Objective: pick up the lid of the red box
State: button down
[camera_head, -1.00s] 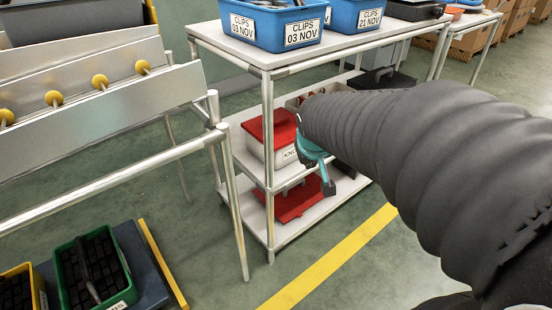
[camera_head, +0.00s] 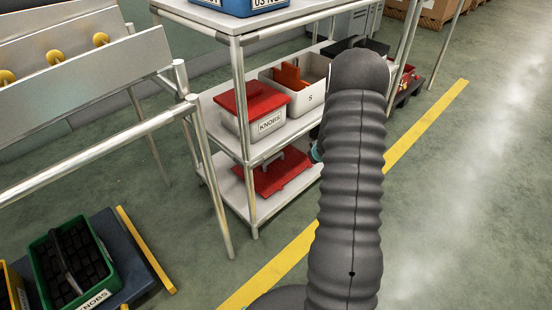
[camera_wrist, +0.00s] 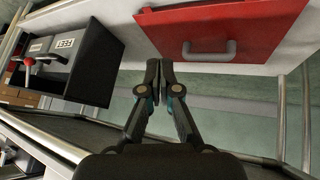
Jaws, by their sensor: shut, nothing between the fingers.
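A flat red lid with a grey handle (camera_head: 270,172) lies on the bottom shelf of the rack in the head view. A red panel with a grey handle, which looks like this lid (camera_wrist: 225,25), fills the top right of the wrist view. My gripper (camera_wrist: 158,68) is shut and empty, with its fingertips just below and left of that panel, apart from the handle. In the head view my arm hides the gripper, except for a bit of teal beside the bottom shelf. Another red lid (camera_head: 252,97) sits on a white box labelled KNOBS (camera_head: 268,124) on the middle shelf.
A white bin (camera_head: 308,97) with orange parts stands beside the KNOBS box. The rack's metal post (camera_head: 241,100) rises at the shelf's front corner. A black box (camera_wrist: 75,60) is at the left of the wrist view. Floor right of the yellow line is clear.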

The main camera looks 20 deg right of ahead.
notch_tip(320, 180, down, 7)
jog(key=w+n+t+y, duration=0.1)
jog(key=w+t+y, duration=0.1)
jog(key=w, duration=0.1)
jog(key=n+t+y, duration=0.2)
jog(key=t+y, duration=0.2)
jog(key=y, duration=0.1)
send_over(277, 168)
notch_tip(277, 168, down, 4)
jog(key=shift+r+b, duration=0.1)
jog(key=shift+b, duration=0.3)
jog(key=shift+f+b, duration=0.3)
jog(key=shift+b, duration=0.25)
